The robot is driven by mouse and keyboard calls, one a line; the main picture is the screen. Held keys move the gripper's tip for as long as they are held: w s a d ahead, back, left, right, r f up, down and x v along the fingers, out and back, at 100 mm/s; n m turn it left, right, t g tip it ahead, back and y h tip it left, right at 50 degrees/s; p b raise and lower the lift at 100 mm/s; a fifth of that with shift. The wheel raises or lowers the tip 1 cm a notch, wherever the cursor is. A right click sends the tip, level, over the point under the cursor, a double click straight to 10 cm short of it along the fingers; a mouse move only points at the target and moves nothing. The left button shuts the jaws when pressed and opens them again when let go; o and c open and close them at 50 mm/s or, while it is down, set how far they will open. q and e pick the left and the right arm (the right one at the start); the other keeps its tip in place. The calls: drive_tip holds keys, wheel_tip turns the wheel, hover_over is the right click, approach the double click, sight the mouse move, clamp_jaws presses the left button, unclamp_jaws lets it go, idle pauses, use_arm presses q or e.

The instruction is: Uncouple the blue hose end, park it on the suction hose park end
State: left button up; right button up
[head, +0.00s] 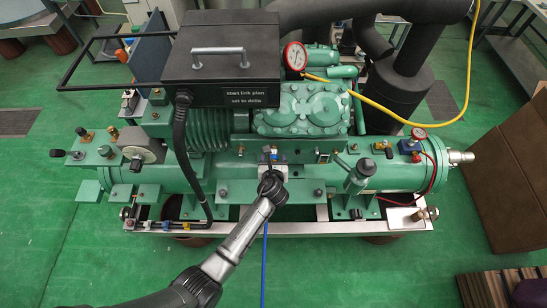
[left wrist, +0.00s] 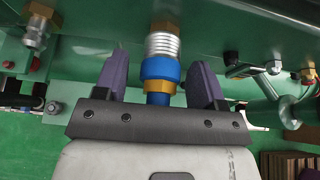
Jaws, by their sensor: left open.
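The blue hose end (left wrist: 160,70), a blue sleeve with a brass collar, sits on a silver ribbed fitting (left wrist: 163,45) under the green machine. My left gripper (left wrist: 161,66) is open, with one purple finger on each side of the hose end, and gaps show between fingers and hose end. In the head view my left gripper (head: 271,160) is at the front middle of the machine. The blue hose (head: 265,262) hangs straight down below it. I cannot tell which fitting is the suction hose park end. My right gripper is not in view.
A black control box (head: 222,60) stands over the machine. A yellow hose (head: 430,120) loops at the right. In the wrist view a brass fitting (left wrist: 38,25) is at left and a bent grey pipe (left wrist: 290,108) at right. The green floor (head: 380,275) in front is mostly clear.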

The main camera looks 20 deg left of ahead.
use_arm(q)
drive_tip(key=shift+p, duration=0.35)
idle(0.4)
drive_tip(key=c, duration=1.1)
drive_tip(key=shift+c, duration=0.2)
drive_tip(key=shift+s+d, duration=0.1)
drive_tip(key=shift+s, duration=0.05)
drive_tip(key=shift+s+p, duration=0.25)
drive_tip(key=shift+p, duration=0.05)
